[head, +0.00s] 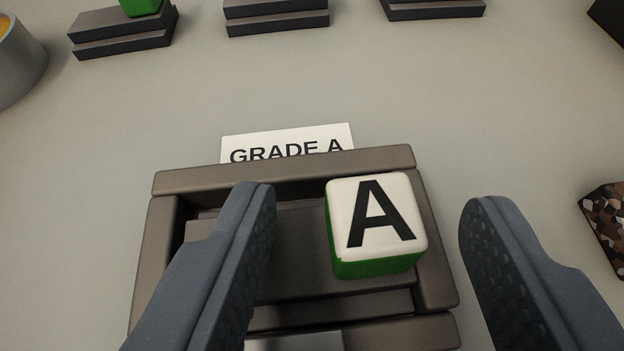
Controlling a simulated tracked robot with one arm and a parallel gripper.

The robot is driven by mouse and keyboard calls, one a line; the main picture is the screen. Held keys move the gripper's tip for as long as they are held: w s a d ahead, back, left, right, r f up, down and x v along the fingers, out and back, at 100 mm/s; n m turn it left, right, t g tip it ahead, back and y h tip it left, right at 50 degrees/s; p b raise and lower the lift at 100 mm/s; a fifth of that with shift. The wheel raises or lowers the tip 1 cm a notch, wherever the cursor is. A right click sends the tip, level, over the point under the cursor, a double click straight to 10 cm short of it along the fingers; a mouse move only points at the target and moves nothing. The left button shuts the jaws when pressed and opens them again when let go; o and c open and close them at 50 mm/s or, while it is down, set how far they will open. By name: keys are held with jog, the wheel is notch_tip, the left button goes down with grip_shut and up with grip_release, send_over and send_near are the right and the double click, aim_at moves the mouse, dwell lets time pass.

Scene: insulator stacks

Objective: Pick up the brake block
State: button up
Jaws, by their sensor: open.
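No thing in view is plainly marked as a brake block, and I cannot tell which one it is. A cube (376,218) with a white top, a black letter A and green sides sits in the right part of a dark brown-grey wooden crate (285,172). A brown, black and reddish speckled block (606,225) lies at the right edge, partly cut off. My gripper (371,198) is open and empty. In the picture its fingers lie left and right of the cube, with gaps on both sides. The left finger hides part of the crate.
A white card reading GRADE A (285,140) lies behind the crate. Stacks of dark slabs stand at the back left (122,38), back middle (277,18) and back right (432,8); the left one bears something green. A grey round container (18,65) stands far left. The surface between is clear.

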grip_shut()
jog(key=shift+r, duration=0.1)
dwell(0.3)
